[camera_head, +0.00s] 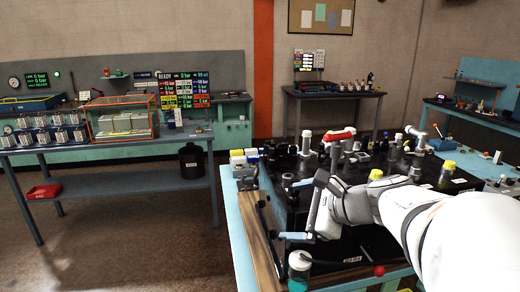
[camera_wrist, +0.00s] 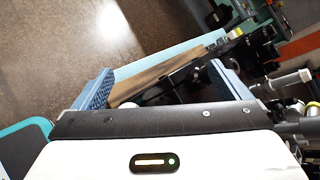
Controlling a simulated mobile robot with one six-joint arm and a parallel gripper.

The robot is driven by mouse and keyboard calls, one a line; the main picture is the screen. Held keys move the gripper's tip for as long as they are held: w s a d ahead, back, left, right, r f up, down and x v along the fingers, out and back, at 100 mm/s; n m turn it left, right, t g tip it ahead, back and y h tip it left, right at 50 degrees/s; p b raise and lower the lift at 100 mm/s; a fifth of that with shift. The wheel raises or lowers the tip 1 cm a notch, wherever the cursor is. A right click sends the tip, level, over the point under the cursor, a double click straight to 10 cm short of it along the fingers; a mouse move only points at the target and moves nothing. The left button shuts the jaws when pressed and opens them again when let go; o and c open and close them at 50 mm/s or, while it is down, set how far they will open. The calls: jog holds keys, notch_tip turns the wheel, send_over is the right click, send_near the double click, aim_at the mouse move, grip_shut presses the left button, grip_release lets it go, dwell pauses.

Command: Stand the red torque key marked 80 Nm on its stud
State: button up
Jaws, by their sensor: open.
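A red-handled piece (camera_head: 338,135), possibly the red torque key, lies roughly level on top of the black bench unit, beyond my gripper. No 80 Nm marking is legible on it. Several grey and silver upright posts and fittings stand around it, and I cannot tell which one is its stud. My gripper (camera_head: 284,210) is at the near left edge of the bench, its two blue fingers spread apart. In the wrist view my gripper (camera_wrist: 162,78) is also open, with nothing held between the fingers. The red piece is not identifiable in the wrist view.
A yellow-capped fitting (camera_head: 446,172) stands on the black unit's right side. A side table (camera_head: 100,146) with jars stands at left. The floor (camera_head: 150,240) between is open.

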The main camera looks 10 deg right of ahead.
jog(key=w+d+r+m+t, duration=0.4)
jog(key=d+r+m, duration=0.2)
jog(key=d+m, duration=0.15)
jog(key=m+t+h, duration=0.3)
jog(key=m+t, duration=0.1)
jog(key=m, duration=0.1)
send_near(341, 139)
jog(key=x, duration=0.4)
jog(key=p+x, duration=0.3)
jog(key=x, duration=0.3)
jog(key=shift+w+a, duration=0.1)
jog(key=shift+w, duration=0.05)
jog(key=shift+w+a+f, duration=0.1)
jog(key=shift+w, duration=0.35)
jog(key=shift+s, duration=0.1)
jog(key=c, duration=1.4)
jog(key=shift+o, duration=0.2)
